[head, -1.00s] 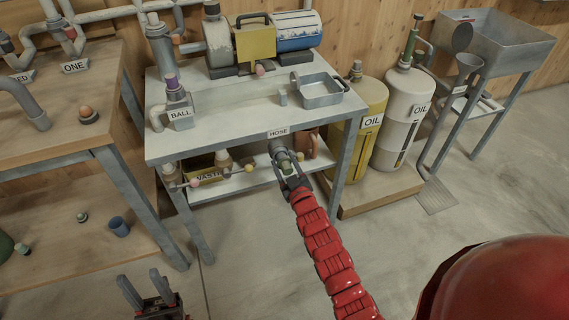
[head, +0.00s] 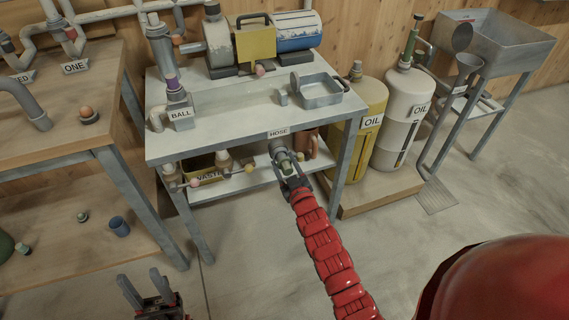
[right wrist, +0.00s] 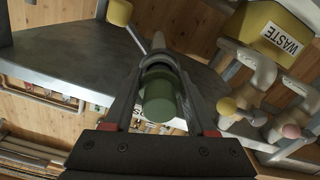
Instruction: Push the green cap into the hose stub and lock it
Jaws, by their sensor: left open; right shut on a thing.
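The hose stub (head: 277,148) is a grey pipe end under the front edge of the table, below the HOSE label (head: 279,133). My right gripper (head: 288,166) is shut on the green cap (head: 285,163) right at the stub's mouth. In the right wrist view the green cap (right wrist: 160,97) sits between the fingers, with the grey stub (right wrist: 158,65) directly behind it. The cap looks in line with the stub; I cannot tell how deep it sits or whether it is locked. My left gripper (head: 144,289) is open and empty at the bottom left, above the floor.
A yellow knob (head: 249,168) and a pink knob (head: 194,183) stick out left of the stub, near the WASTE box (head: 207,174). The table's right front leg (head: 345,165) and the oil tanks (head: 399,121) stand to the right. The floor in front is clear.

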